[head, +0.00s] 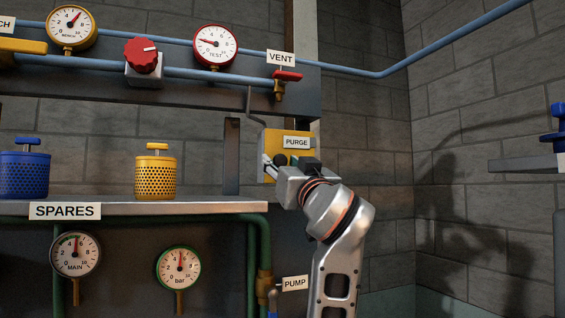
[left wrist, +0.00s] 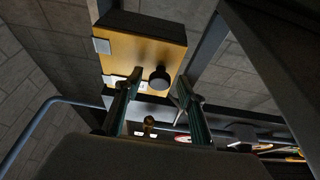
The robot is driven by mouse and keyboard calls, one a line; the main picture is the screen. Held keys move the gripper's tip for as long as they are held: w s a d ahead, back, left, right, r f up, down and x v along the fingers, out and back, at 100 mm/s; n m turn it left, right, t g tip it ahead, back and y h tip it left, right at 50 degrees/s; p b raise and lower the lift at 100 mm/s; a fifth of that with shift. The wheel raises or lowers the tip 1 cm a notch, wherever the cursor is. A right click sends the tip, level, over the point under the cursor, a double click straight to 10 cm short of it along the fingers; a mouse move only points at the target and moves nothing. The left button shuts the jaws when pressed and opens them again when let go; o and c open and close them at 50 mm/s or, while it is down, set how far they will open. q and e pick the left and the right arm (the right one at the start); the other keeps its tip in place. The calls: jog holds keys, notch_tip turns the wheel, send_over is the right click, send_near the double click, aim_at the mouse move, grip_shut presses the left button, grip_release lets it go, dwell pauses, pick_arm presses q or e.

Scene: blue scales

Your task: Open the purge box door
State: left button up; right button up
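The yellow purge box (head: 269,141) with its PURGE label (head: 297,142) is mounted on the wall at the middle of the head view. In the left wrist view its yellow door (left wrist: 128,57) looks closed, with a round black knob (left wrist: 160,80) on it and pale hinge-like plates at the left edge. My left gripper (head: 273,163) is at the box's front, covering its lower part. In the left wrist view its two fingers (left wrist: 159,86) are apart, one on each side of the knob; I cannot tell whether they touch it. My right gripper is not in view.
Above left run a blue pipe (head: 200,74), a red-handled VENT valve (head: 286,76) and gauges. A SPARES shelf (head: 180,208) holds blue and yellow canisters. A grey ledge (head: 525,163) with a blue fitting is at far right. Space right of the box is clear.

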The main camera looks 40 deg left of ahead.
pick_arm(q)
grip_shut()
jog(key=shift+d, duration=0.1)
